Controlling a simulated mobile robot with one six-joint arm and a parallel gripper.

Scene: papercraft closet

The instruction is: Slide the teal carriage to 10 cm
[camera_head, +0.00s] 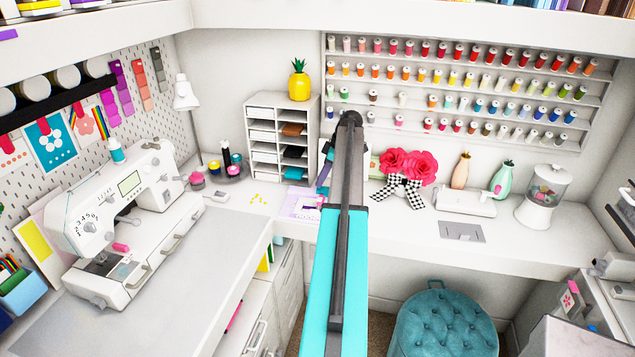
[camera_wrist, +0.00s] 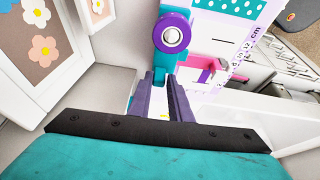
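The teal carriage (camera_wrist: 164,63) shows in the wrist view at upper centre, beneath a round purple knob (camera_wrist: 172,33) with a metal centre. It sits beside a pale lavender board (camera_wrist: 212,40) whose edge carries a cm scale; a 12 near its end is readable. My gripper (camera_wrist: 160,76) has its two dark purple fingers close together, with a narrow gap, and their tips at the carriage's lower part. I cannot tell whether they press on it. In the head view, the board (camera_head: 298,204) lies on the counter beyond my arm, which hides part of it.
A white shelf unit (camera_head: 281,135) stands behind the board. Pink flowers (camera_head: 407,163) with a checked bow are to the right. Framed flower pictures (camera_wrist: 42,45) are close at left in the wrist view. The sewing machine (camera_head: 118,215) stands at left.

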